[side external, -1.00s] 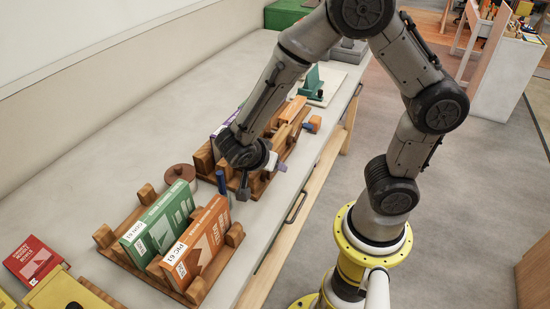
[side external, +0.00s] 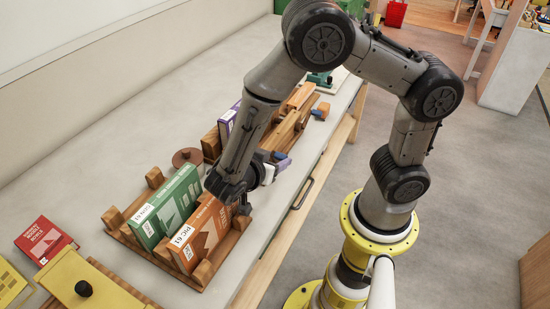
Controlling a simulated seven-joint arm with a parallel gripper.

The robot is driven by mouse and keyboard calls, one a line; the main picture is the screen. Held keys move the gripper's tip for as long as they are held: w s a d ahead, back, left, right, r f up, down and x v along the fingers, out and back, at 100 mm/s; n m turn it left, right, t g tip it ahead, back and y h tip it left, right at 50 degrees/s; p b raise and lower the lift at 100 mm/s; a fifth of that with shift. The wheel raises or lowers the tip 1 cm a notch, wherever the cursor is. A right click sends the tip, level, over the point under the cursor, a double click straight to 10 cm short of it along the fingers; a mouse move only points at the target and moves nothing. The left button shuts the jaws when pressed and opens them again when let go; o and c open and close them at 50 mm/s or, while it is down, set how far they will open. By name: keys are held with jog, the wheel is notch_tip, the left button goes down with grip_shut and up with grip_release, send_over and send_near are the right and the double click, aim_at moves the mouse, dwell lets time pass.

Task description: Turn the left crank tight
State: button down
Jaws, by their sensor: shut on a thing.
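My gripper (side external: 232,194) points down at the far end of the orange book (side external: 206,234). It is shut; its fingertips and what they hold are largely hidden by the wrist. The spot matches where an upright blue handle, which I take for the left crank's, stood earlier; that handle is now covered. The orange book stands beside a green book (side external: 170,212) in a wooden holder (side external: 150,250) on the near part of the table. Whether the gripper touches the orange book I cannot tell.
A second wooden holder (side external: 283,132) with a purple book (side external: 228,122) is behind my arm, with blue parts (side external: 322,110) at its right. A brown disc (side external: 187,157) lies left of it. A red booklet (side external: 44,241) and a yellow piece with a black knob (side external: 84,289) are at lower left.

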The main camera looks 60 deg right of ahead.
jog(key=shift+s+d+f, duration=0.1)
jog(key=shift+s+d, duration=0.1)
jog(key=shift+s, duration=0.3)
jog(key=shift+c, duration=2.2)
grip_release()
jog(key=shift+w, duration=0.1)
jog(key=shift+w+a, duration=0.1)
jog(key=shift+a, duration=0.05)
jog(key=shift+w+a+r, duration=0.1)
jog(key=shift+a+r, duration=0.2)
jog(key=shift+a, duration=0.1)
jog(key=v, duration=1.2)
jog(key=shift+a+r, duration=0.25)
jog(key=shift+a, duration=0.1)
